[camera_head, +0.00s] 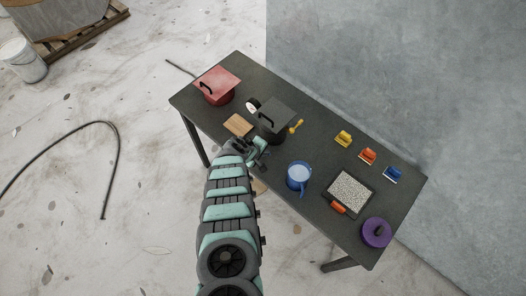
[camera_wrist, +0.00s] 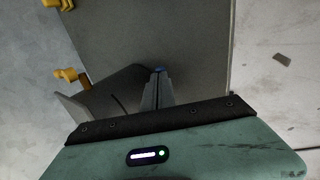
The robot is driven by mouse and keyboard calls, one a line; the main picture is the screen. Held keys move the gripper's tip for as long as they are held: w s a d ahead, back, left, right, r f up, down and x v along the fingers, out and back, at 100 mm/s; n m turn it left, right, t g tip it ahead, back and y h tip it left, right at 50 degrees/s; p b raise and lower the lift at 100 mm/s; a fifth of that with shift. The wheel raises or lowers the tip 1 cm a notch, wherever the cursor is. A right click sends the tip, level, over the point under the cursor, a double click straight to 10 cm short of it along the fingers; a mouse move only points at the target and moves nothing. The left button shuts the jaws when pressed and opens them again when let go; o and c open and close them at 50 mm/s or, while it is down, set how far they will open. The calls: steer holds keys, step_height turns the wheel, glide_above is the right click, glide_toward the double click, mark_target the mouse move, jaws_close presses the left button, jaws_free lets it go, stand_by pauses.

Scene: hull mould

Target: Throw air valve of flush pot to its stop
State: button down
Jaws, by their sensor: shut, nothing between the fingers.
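A dark grey pot with a black handle on its lid (camera_head: 272,121) stands left of the middle of the table. A yellow valve lever (camera_head: 296,126) sticks out from its right side. A yellow fitting that looks like this lever (camera_wrist: 68,76) shows at the left in the wrist view, beside a dark grey shape. My gripper (camera_head: 262,147) is just in front of the pot at the near table edge, apart from the yellow lever. In the wrist view its fingers (camera_wrist: 158,75) are together with nothing between them. Contact with the pot cannot be told.
A red pot (camera_head: 216,92), a wooden block (camera_head: 238,125), a blue jug (camera_head: 298,177), a speckled tray (camera_head: 350,188) and a purple lidded pot (camera_head: 376,233) share the dark table (camera_head: 325,143). Yellow, orange and blue hand tools (camera_head: 367,156) lie along the wall side. A grey wall stands behind.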

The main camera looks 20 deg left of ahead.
stand_by(0.3)
steer(key=shift+s+a, duration=0.1)
steer(key=shift+a, duration=0.65)
